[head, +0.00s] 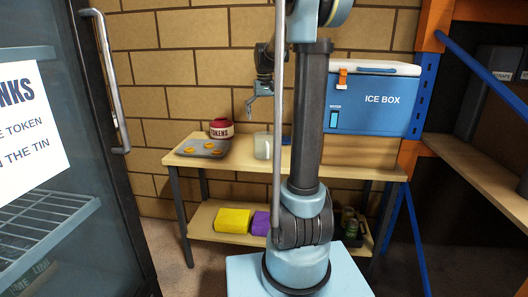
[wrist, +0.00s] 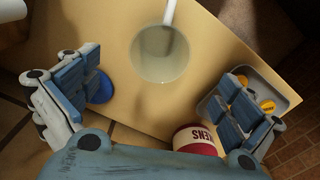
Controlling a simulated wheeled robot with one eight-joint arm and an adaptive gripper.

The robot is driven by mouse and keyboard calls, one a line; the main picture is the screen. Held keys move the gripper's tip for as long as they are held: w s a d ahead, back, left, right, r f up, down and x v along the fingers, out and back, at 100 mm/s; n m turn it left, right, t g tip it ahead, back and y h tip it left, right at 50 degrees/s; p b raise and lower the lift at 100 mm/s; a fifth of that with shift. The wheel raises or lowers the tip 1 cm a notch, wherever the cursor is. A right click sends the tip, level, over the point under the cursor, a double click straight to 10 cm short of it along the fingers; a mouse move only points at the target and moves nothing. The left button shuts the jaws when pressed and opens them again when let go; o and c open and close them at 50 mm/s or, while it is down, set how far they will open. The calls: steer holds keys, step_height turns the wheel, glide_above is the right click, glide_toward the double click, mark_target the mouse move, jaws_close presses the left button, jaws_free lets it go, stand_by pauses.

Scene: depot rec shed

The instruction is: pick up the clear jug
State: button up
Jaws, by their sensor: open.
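The clear jug (head: 263,146) stands upright on the wooden table (head: 235,163), just left of my arm column in the head view. In the wrist view the jug (wrist: 160,66) shows from above as a round, see-through vessel near the top middle, with a pale handle-like strip running up from its rim. My gripper (head: 252,105) is above the table near the jug. In the wrist view my gripper (wrist: 168,92) has its fingers spread wide and empty, with the jug beyond the gap between them. It does not appear to touch the jug.
A red and white tokens tin (head: 221,128) and a grey tray (head: 190,154) with yellow discs stand left of the jug. A blue disc (wrist: 102,87) lies partly behind the left finger. A blue ice box (head: 372,103) is on the right. A glass door (head: 85,210) borders the left.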

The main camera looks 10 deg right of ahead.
mark_target(264, 147)
step_height(264, 147, down, 15)
steer(key=shift+s+r, duration=0.15)
steer(key=shift+r, duration=0.05)
stand_by(0.6)
steer(key=shift+c, duration=0.2)
steer(key=c, duration=1.3)
